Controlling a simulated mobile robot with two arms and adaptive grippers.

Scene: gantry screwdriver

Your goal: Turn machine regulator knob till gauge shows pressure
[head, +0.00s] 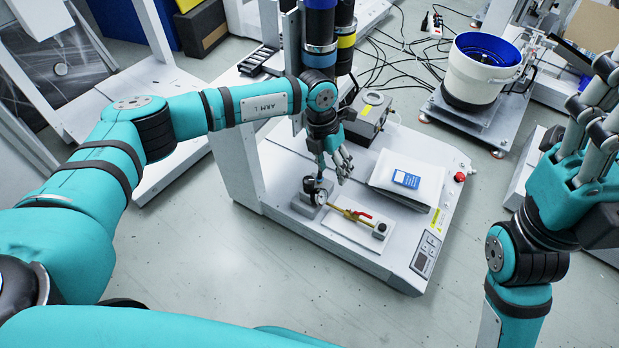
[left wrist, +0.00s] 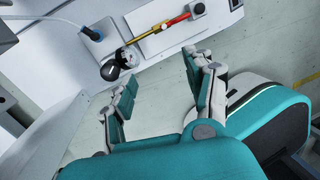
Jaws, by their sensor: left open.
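The regulator stands at the front of the white machine table (head: 260,165), with a black knob (head: 308,184) and a small round gauge (head: 320,197). In the left wrist view the black knob (left wrist: 109,71) and the white-faced gauge (left wrist: 127,58) sit at the upper left. The gauge reading is too small to tell. My left gripper (head: 338,166) hangs just above and behind the regulator, apart from it. In its own view the gripper (left wrist: 165,90) is open and empty, with the knob beyond its left finger. My right gripper (head: 598,125) is raised at the right, its finger opening unclear.
A brass pipe with a red lever (head: 361,215) runs from the regulator across a white plate. White bags with a blue label (head: 405,179) lie behind it. A red button (head: 460,177) and control panel (head: 426,254) are at the right edge. Floor in front is clear.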

